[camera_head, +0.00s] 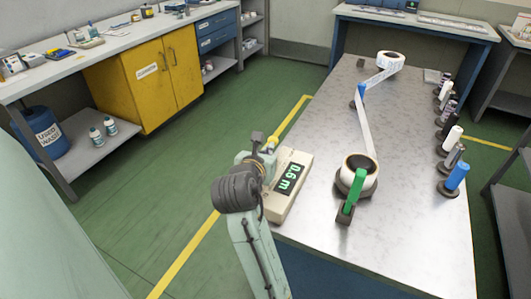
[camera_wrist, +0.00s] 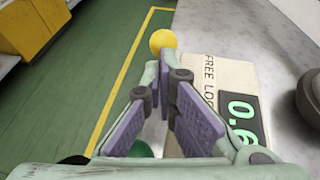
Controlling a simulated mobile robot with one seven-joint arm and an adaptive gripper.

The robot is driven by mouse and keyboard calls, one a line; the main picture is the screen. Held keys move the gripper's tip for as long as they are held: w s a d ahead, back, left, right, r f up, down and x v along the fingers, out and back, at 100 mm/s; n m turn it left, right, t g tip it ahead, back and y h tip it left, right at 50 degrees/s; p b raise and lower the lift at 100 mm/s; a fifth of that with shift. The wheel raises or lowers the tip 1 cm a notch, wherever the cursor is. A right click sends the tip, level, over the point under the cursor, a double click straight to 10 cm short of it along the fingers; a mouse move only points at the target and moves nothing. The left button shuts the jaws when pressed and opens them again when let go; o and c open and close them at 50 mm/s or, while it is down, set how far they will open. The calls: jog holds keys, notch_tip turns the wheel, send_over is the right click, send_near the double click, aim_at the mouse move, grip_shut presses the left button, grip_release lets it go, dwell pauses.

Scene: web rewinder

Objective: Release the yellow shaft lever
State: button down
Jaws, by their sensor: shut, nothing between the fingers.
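The yellow knob of the shaft lever (camera_wrist: 163,40) shows in the wrist view just beyond my fingertips, at the left edge of the beige meter box. In the head view a small yellow spot, the knob (camera_head: 273,140), shows beside my gripper (camera_head: 262,150). My gripper (camera_wrist: 163,78) is shut and empty, its fingertips close to the knob; whether they touch it I cannot tell. The beige box (camera_head: 293,166) carries a green "0.6 m" display and, in the wrist view, the lettering "FREE LOC…" (camera_wrist: 209,75). The lever's arm is hidden.
On the metal table (camera_head: 410,180) a label roll (camera_head: 359,174) with a green handle (camera_head: 352,192) stands right of the box. A web runs back past a blue post (camera_head: 361,90) to another roll (camera_head: 390,60). Several spools line the right edge. Green floor lies open at left.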

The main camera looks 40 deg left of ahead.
jog(key=shift+w+r+p, duration=0.45)
jog(key=shift+r+p, duration=0.05)
jog(key=shift+p, duration=0.55)
jog(key=shift+w+a+f, duration=0.1)
jog(key=shift+a+f, duration=0.05)
jog(key=shift+f, duration=0.05)
jog(key=shift+w+r+p, duration=0.25)
jog(key=shift+w+p, duration=0.05)
jog(key=shift+p, duration=0.15)
jog(key=shift+w+a, duration=0.1)
jog(key=shift+w, duration=0.25)
jog(key=shift+f, duration=0.1)
